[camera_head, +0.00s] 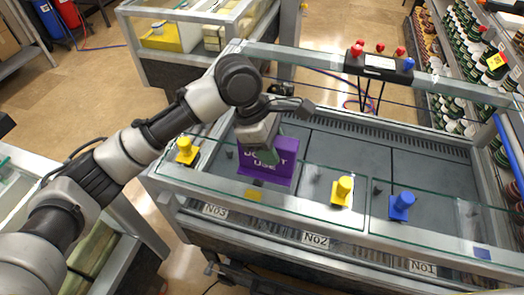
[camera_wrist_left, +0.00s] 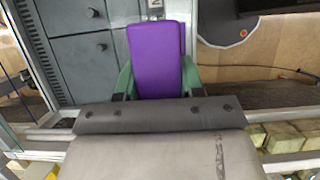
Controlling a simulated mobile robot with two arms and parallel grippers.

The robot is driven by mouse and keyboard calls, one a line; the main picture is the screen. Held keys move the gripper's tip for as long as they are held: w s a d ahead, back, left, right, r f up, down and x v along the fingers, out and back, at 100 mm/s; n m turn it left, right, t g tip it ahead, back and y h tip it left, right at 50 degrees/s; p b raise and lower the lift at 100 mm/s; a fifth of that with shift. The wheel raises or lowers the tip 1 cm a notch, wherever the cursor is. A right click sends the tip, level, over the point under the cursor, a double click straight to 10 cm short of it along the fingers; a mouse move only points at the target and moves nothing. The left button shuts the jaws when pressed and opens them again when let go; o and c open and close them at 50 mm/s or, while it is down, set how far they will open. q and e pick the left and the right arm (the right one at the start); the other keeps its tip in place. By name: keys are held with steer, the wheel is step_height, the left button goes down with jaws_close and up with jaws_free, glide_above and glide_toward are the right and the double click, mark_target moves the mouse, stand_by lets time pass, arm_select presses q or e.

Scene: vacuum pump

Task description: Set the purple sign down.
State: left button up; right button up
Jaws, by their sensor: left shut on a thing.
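In the left wrist view the purple sign (camera_wrist_left: 155,55) is between the two green fingers of my left gripper (camera_wrist_left: 157,80). I cannot tell whether the sign's lower edge touches the bench. My right gripper is in neither view.
The bench (camera_head: 410,165) has a glass front. A black panel with red and blue buttons (camera_head: 380,62) stands at the back. The bench's middle and right are mostly clear.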

arm_select(q)
steer(key=w+a+f, duration=0.1)
steer(key=w+f, duration=0.1)
steer(key=shift+w+a, duration=0.35)
steer(key=shift+f+p, duration=0.35)
steer(key=shift+p, duration=0.05)
step_height(320, 180, down, 2)
steer(key=shift+s+f+p, duration=0.1)
steer(key=shift+f+p, duration=0.1)
steer(key=shift+p, duration=0.2)
steer(key=shift+f, duration=0.4)
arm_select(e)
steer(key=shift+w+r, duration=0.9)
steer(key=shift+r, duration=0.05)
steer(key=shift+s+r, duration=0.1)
arm_select(q)
steer(key=o, duration=1)
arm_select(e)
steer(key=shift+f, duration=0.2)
arm_select(q)
steer(key=b+v, duration=0.2)
steer(key=v, duration=1)
steer(key=shift+r+b, duration=0.1)
steer(key=shift+b, duration=0.25)
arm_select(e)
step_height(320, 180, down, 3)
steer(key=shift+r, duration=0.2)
